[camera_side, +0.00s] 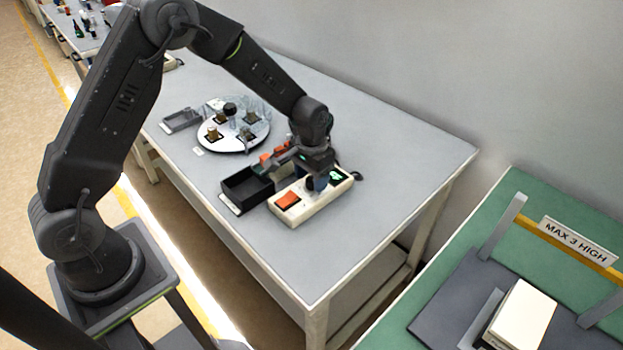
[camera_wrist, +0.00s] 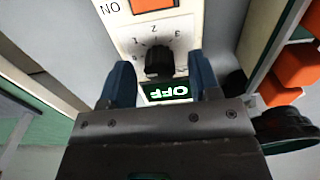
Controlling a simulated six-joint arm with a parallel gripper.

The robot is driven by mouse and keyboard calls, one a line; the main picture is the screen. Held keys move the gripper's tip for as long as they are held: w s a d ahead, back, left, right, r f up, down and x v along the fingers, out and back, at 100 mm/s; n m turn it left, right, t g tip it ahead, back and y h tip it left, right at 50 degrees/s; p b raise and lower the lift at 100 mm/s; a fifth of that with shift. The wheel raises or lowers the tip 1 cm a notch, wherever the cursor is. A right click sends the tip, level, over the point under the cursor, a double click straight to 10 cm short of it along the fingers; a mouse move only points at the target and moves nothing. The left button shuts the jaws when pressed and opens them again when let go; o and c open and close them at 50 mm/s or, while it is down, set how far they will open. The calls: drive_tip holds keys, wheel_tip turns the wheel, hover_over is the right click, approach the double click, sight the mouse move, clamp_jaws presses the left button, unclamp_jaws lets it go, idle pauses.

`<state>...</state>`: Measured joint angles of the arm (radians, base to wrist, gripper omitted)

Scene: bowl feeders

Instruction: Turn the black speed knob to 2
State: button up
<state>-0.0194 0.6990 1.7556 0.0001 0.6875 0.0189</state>
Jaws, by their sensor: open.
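The black speed knob (camera_wrist: 158,62) sits on a cream control box (camera_side: 298,214), inside an arc of printed numbers in the wrist view. The numeral 2 is legible at the arc's middle; I cannot read the knob's setting for certain. A green display (camera_wrist: 168,91) beside it reads OFF, upside down. My gripper (camera_wrist: 159,65) is open, with one blue finger on each side of the knob and gaps between. In the side view my gripper (camera_side: 316,182) is low over the box and largely hides the knob. Contact with the knob is not visible.
An orange switch (camera_side: 287,201) is on the same box. A black open bin (camera_side: 246,187) and orange parts (camera_side: 268,157) lie close by. A round feeder plate (camera_side: 212,143) with several parts is farther back. The grey table's right part (camera_side: 400,175) is clear.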

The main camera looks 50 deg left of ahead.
drive_tip(key=shift+f, duration=0.5)
drive_tip(key=c, duration=0.9)
drive_tip(key=shift+c, duration=0.2)
